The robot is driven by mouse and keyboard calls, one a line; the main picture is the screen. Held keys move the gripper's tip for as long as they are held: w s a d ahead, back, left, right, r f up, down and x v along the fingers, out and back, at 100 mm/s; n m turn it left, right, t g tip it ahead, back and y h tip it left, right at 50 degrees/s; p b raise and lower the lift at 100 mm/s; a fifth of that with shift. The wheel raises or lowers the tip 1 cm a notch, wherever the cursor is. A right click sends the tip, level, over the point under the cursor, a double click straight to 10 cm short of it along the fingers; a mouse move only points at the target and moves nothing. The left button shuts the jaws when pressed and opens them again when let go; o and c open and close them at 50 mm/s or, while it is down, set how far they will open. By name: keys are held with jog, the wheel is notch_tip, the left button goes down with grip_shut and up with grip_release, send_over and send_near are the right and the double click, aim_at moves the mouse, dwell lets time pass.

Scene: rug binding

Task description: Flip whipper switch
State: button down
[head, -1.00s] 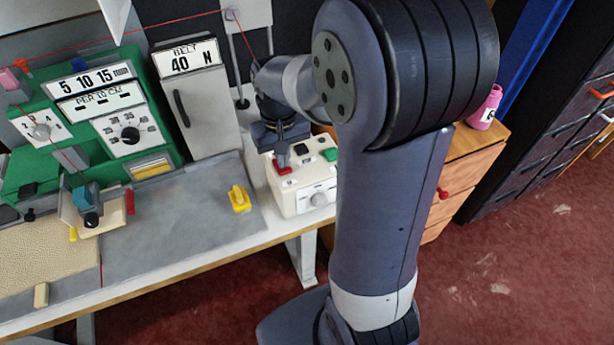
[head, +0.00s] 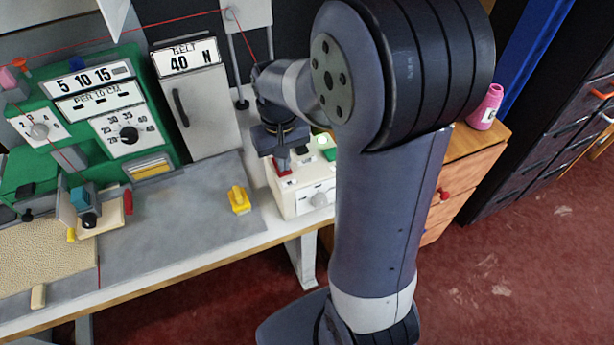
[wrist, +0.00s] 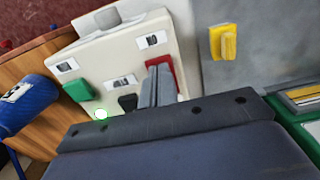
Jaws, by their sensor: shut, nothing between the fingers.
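The cream control box (head: 290,202) stands at the right end of the bench. It carries a red switch (wrist: 165,68), a green switch (wrist: 77,91) and a black switch (wrist: 128,103). Small labels beside them are too small to read, so I cannot tell which is the whipper switch. My gripper (wrist: 159,72) is shut and empty, pointing down at the red switch. Its tips overlap the red switch in both views and seem to touch it. A round lamp (wrist: 101,115) on the box glows pale green.
A yellow clip-like piece (head: 239,200) lies on the grey mat left of the box. The grey belt unit (head: 197,110) and green machine (head: 105,120) stand behind and left. A pink bottle (head: 485,107) stands on the wooden drawers at right.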

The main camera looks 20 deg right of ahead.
notch_tip(320, 180, up, 7)
jog(key=p, duration=0.6)
jog(key=shift+f, duration=0.1)
dwell(0.3)
notch_tip(320, 180, down, 7)
jog(key=b, duration=0.6)
jog(key=shift+r, duration=0.3)
